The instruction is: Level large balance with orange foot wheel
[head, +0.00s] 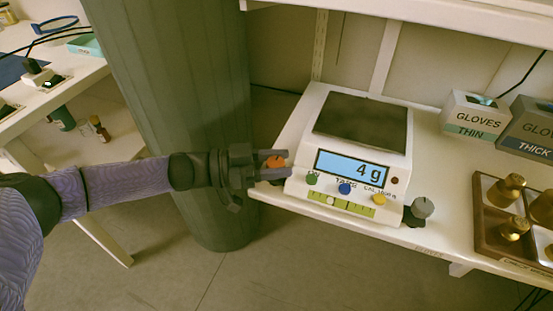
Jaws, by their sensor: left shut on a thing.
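The large white balance (299,176) stands on the white shelf with a dark weighing plate (362,122). Its blue display (351,168) reads 4 g. Green, blue and yellow buttons sit below the display, above a yellow-green level strip (340,203) with a pale bubble or marker left of its middle. The orange foot wheel (274,163) is at the balance's left front corner. My left gripper (272,167) is shut on the orange wheel, its fingers partly covering it. A grey foot wheel (422,208) is at the right front corner. My right gripper is not in view.
Glove boxes marked thin (473,114) and thick (530,129) stand at the right. A brown tray (484,222) with brass weights is at the right edge. A green column (180,100) stands behind my left arm. Another table (75,75) with small items is at far left.

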